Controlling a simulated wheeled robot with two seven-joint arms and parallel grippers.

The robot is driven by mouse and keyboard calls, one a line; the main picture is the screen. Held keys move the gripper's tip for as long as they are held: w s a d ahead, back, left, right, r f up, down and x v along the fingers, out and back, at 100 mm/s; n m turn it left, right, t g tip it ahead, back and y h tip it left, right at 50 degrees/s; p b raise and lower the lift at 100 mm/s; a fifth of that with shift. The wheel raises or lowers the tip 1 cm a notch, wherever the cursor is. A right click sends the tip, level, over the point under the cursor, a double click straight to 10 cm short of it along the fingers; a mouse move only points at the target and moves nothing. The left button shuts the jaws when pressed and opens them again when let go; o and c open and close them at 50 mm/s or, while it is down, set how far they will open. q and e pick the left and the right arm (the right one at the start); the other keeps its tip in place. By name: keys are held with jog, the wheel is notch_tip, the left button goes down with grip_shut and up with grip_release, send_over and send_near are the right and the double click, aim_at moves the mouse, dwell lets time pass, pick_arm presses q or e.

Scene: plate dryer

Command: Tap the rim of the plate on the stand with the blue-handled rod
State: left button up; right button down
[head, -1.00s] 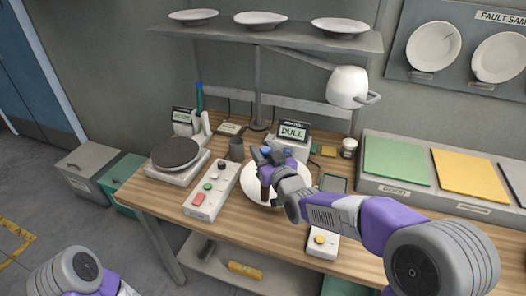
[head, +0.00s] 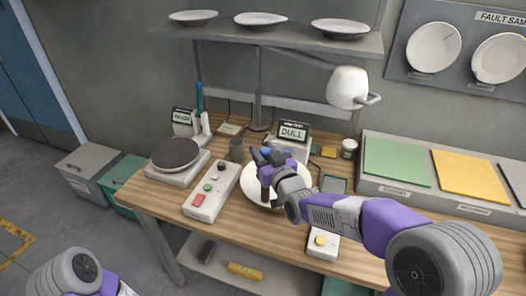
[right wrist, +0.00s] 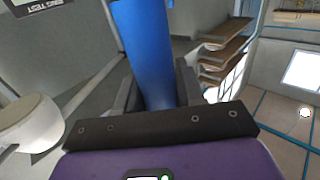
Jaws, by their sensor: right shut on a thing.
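A white plate (head: 250,179) lies face up near the middle of the workbench, in front of a box with a display reading "DULL" (head: 293,133). My right gripper (head: 266,157) is over the plate and hides part of it, and the stand under it cannot be made out. The gripper is shut on the rod's blue handle (right wrist: 146,50), which shows large between the fingers in the right wrist view. A dark brown piece below the gripper, probably the rod's lower end, appears over the plate; I cannot tell whether it touches. My left gripper is out of view.
A yellow-button box (head: 321,243) is at front right. A white lamp (head: 347,87) and plate shelf (head: 290,38) hang above.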

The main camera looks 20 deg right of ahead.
jog(key=shift+r+p, duration=1.9)
jog(key=shift+r, duration=1.6)
